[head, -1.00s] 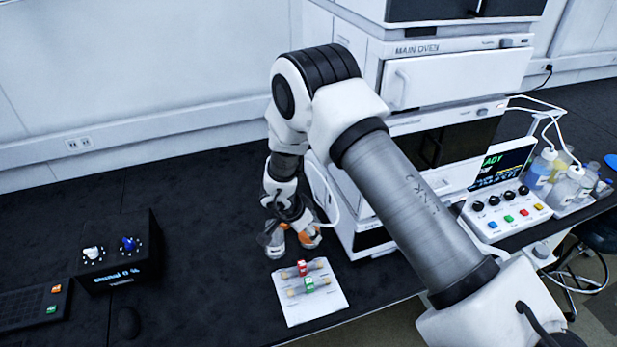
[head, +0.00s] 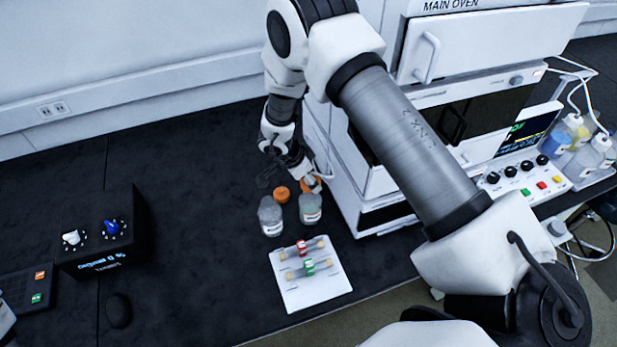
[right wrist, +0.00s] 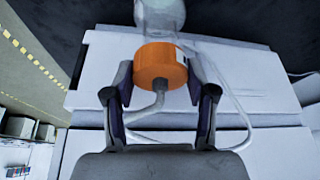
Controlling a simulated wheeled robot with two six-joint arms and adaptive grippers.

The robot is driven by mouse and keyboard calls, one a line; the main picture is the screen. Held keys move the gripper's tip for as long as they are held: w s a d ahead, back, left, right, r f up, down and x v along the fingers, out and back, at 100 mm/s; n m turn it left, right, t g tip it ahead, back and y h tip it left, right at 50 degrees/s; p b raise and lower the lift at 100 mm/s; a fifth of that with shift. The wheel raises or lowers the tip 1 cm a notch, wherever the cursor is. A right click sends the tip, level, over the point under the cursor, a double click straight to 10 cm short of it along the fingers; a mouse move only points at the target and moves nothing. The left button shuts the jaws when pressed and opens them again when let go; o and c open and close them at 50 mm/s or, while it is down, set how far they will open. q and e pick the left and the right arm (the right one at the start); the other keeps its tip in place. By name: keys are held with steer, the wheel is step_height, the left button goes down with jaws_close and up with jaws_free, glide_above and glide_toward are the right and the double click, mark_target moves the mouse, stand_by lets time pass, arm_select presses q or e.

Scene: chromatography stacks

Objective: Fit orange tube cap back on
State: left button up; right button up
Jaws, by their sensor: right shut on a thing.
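My right gripper (head: 297,174) is shut on an orange tube cap (head: 312,184). In the right wrist view the cap (right wrist: 160,66) sits between the two fingers (right wrist: 160,90), with a pale tube running from it. The cap is at the top of the right clear bottle (head: 310,209); whether it is fully seated I cannot tell. The bottle (right wrist: 160,14) also shows just beyond the cap in the right wrist view. A second clear bottle (head: 270,216) stands to the left. Another orange cap (head: 281,195) shows behind and between the bottles.
A white tray (head: 312,297) with red and green fittings lies in front of the bottles. The white oven stack (head: 372,185) stands close on the right. A black dial box (head: 104,240) is at left.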

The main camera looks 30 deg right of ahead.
steer(key=shift+w+d+f+b, duration=0.1)
steer(key=shift+w+f+b, duration=0.1)
steer(key=shift+f, duration=0.25)
steer(key=shift+w+d+f+b, duration=0.1)
steer(key=shift+f+b, duration=0.05)
steer(key=shift+f, duration=0.25)
steer(key=shift+s+a+r, duration=0.2)
steer(key=shift+s+r, duration=0.1)
steer(key=shift+w+f+p, duration=0.15)
steer(key=shift+w+p, duration=0.05)
steer(key=shift+p, duration=0.3)
arm_select(q)
steer(key=shift+w+d+f, duration=0.1)
steer(key=shift+w+f, duration=0.05)
steer(key=shift+f, duration=0.1)
arm_select(e)
steer(key=shift+p, duration=0.45)
arm_select(q)
steer(key=shift+r, duration=0.45)
arm_select(e)
steer(key=shift+s, duration=0.1)
